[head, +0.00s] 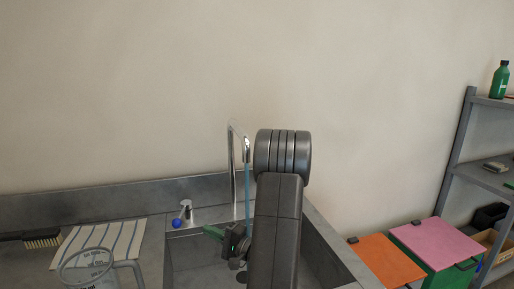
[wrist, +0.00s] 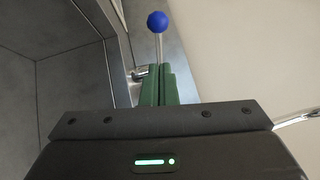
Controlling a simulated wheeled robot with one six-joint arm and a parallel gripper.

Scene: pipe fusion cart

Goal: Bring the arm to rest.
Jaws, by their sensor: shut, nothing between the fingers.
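My gripper (head: 206,230) is over the sink, with its green fingers pointing left. In the wrist view its fingers (wrist: 158,72) are together with nothing between them. The tap lever with a blue ball (head: 177,223) stands left of the fingertips, apart from them in the head view. In the wrist view the blue ball (wrist: 157,21) shows beyond the fingertips. My arm is bent over the sink and hides part of its basin.
The tap spout (head: 232,160) rises close beside my arm, with a blue stream (head: 247,190) below it. A clear jug (head: 88,268), striped cloth (head: 113,240) and brush (head: 42,239) are at left. Orange (head: 387,262) and pink-lidded (head: 437,243) bins and a shelf (head: 462,135) are at right.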

